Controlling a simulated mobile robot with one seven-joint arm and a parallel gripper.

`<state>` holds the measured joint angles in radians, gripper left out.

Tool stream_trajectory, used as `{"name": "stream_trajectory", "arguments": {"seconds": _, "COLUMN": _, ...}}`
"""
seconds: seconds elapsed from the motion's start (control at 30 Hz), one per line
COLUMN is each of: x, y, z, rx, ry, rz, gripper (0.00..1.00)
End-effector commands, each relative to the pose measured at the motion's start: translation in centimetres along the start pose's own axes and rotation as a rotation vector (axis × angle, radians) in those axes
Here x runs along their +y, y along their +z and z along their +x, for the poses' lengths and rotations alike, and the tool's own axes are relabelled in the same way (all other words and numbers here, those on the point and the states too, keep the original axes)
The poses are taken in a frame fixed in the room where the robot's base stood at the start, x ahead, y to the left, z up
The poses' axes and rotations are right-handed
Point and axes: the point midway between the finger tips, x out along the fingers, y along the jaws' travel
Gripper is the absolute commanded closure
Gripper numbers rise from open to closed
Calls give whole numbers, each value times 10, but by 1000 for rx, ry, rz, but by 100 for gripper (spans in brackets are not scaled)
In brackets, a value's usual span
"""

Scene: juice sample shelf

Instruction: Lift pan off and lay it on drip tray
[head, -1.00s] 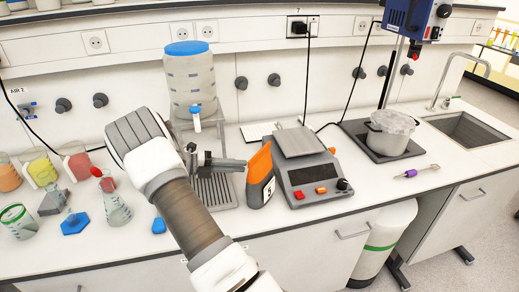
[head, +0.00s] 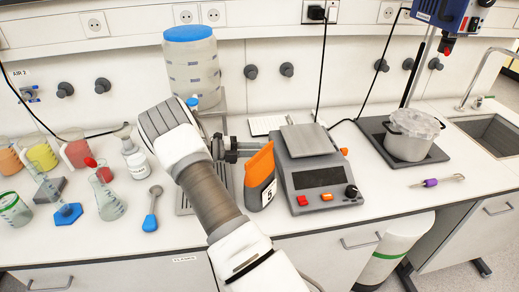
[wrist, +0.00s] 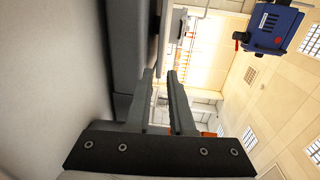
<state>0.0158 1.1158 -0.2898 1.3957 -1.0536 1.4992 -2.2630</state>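The pan (head: 308,140) is a square grey metal plate lying flat on top of the dark-fronted balance (head: 322,181). The drip tray (head: 183,203) is a grey grooved tray below the blue-lidded carboy, partly hidden behind my arm. My gripper (head: 259,150) points right towards the pan, just left of it and apart from it, above or behind an orange block. In the wrist view my gripper (wrist: 160,85) has two dark fingers with a narrow empty gap between them. I cannot clearly identify the pan in the wrist view.
The carboy (head: 192,68) stands behind my arm. A blue-handled spoon (head: 151,208), a white bottle (head: 138,164) and beakers (head: 42,155) stand or lie left.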

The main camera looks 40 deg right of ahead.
Motion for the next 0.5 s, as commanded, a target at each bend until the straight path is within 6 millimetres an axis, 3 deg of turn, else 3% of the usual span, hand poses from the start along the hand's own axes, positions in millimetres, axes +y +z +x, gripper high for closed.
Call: {"name": "stream_trajectory", "arguments": {"seconds": 0.5, "x": -2, "y": -1, "z": 61, "rx": 3, "ry": -2, "rz": -1, "gripper": 79}}
